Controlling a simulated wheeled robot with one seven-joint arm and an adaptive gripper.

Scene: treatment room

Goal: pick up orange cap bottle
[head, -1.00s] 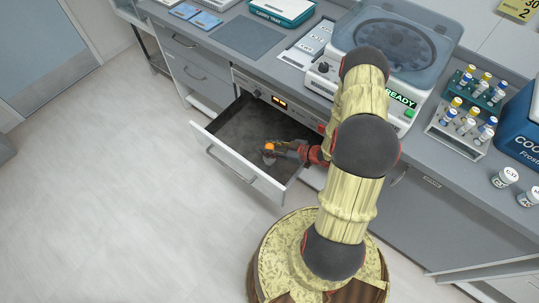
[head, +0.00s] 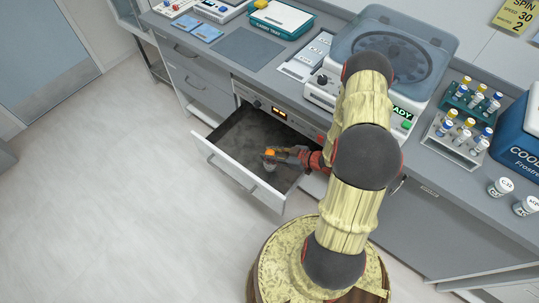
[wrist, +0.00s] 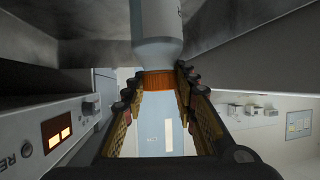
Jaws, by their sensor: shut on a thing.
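The orange cap bottle (head: 269,166) is a small pale bottle with an orange cap, at the open drawer (head: 239,172) in the head view. My gripper (head: 274,154) is shut on it at the cap and reaches in from the right. In the wrist view the bottle's pale body (wrist: 157,35) runs to the top edge, and its orange cap (wrist: 158,80) sits between the two fingers of my gripper (wrist: 157,88). The bottle looks upright in the head view. I cannot tell whether its base is clear of the drawer floor.
The drawer walls surround the gripper closely. The counter above carries a centrifuge (head: 391,50), a tube rack (head: 459,135), a blue cooler (head: 520,130) and white jars (head: 500,187). The floor (head: 120,210) to the left is clear.

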